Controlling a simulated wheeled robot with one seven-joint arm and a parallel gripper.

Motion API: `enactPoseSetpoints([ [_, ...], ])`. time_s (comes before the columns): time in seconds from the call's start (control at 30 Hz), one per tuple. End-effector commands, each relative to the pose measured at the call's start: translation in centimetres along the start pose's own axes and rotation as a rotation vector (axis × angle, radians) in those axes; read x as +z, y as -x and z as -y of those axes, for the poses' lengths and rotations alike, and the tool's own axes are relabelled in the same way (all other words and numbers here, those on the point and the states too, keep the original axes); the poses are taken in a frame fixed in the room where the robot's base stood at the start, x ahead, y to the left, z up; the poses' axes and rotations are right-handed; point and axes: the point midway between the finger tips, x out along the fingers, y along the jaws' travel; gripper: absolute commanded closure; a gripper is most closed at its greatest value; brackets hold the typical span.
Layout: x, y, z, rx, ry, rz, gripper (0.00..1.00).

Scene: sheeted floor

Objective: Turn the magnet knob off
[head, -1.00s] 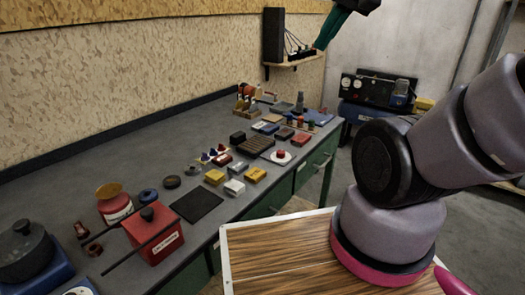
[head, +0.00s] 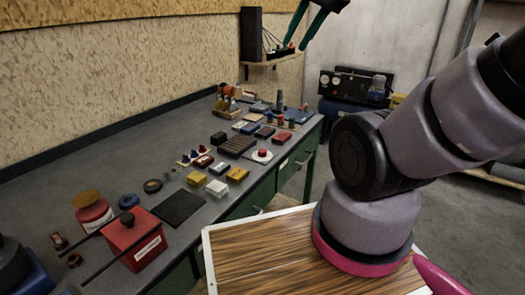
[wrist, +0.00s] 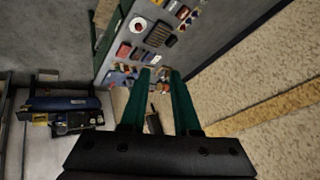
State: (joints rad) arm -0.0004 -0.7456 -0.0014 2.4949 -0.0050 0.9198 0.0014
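No knob is clearly marked as the magnet knob. A round red knob (head: 262,154) sits on a pale base on the workbench. A red box (head: 134,240) with a black knob (head: 127,219) on top stands at the near end; its label is too small to read. My gripper (head: 295,45) shows at the top of the head view, high up in front of the wall shelf. Its two green fingers are apart with nothing between them; they also show in the wrist view (wrist: 158,73). It is well away from both knobs.
The workbench (head: 150,140) carries several small blocks and parts, a black pad (head: 179,207) and a red canister (head: 93,212). A black upright unit (head: 251,34) stands on the wall shelf (head: 272,60). A compressor-like machine (head: 354,88) stands at the back.

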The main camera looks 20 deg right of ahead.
Motion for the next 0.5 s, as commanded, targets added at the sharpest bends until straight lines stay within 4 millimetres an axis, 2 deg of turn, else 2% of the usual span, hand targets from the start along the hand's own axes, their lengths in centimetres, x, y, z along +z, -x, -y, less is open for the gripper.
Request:
enactPoseSetpoints([
  [0.03,-0.3,-0.3,0.1,0.004,-0.004,0.007,0.46],
  [0.07,-0.6,-0.5,0.1,0.007,-0.007,0.014,0.35],
  [0.1,-1.0,-1.0,0.2,0.013,-0.013,0.025,0.29],
  [0.27,-3.8,-4.5,0.6,0.056,-0.060,0.097,0.29],
  [0.5,-7.9,-12.5,0.7,0.146,-0.133,0.210,0.29],
])
